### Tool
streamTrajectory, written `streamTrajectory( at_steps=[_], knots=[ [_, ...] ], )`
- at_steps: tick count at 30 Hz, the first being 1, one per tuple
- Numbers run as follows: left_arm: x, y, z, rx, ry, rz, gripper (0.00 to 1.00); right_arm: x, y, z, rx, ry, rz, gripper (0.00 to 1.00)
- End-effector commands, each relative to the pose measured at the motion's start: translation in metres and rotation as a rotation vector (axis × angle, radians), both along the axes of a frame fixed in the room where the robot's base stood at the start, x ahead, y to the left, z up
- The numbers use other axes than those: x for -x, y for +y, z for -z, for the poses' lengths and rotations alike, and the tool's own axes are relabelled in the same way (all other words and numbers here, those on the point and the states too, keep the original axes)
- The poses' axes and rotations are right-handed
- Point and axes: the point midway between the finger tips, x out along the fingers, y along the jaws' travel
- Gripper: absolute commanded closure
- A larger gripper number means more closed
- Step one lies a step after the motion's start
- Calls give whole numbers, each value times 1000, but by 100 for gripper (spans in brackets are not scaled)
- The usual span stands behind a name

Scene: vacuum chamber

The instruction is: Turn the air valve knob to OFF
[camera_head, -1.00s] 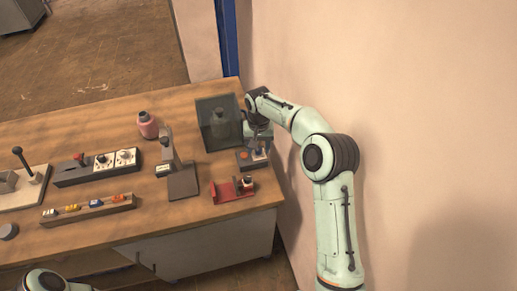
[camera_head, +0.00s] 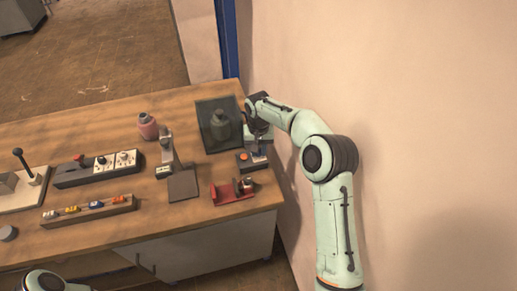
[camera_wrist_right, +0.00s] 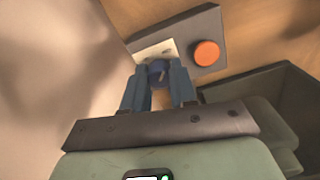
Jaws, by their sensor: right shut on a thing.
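The air valve knob (camera_wrist_right: 157,71) is small and dark blue, on a pale plate of a dark control box (camera_wrist_right: 190,30) with a round orange button (camera_wrist_right: 206,53) beside it. My right gripper (camera_wrist_right: 157,76) is shut on the knob, one finger on each side. A light mark line shows on top of the knob; I cannot read any label. In the head view the control box (camera_head: 247,167) sits at the table's right end, with my right gripper (camera_head: 260,147) over it, hiding most of the knob. My left gripper is out of view.
A dark see-through chamber (camera_head: 208,143) with a grey bottle-like shape stands behind the box. A red holder (camera_head: 230,195) lies in front. A stand (camera_head: 182,185) and pink bottle (camera_head: 147,126) are to the left. The wall is close on the right.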

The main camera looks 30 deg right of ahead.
Motion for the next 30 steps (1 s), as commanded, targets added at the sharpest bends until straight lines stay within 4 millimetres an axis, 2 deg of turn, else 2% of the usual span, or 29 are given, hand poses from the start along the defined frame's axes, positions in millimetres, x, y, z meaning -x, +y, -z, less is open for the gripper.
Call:
streamTrajectory(
  at_steps=[8,18,30],
  knots=[
    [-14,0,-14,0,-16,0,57,-1,0,-3,1,1,-185,100],
    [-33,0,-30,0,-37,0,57,-1,0,-2,1,1,-505,100],
    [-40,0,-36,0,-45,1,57,0,0,0,0,1,-884,100]
  ],
)
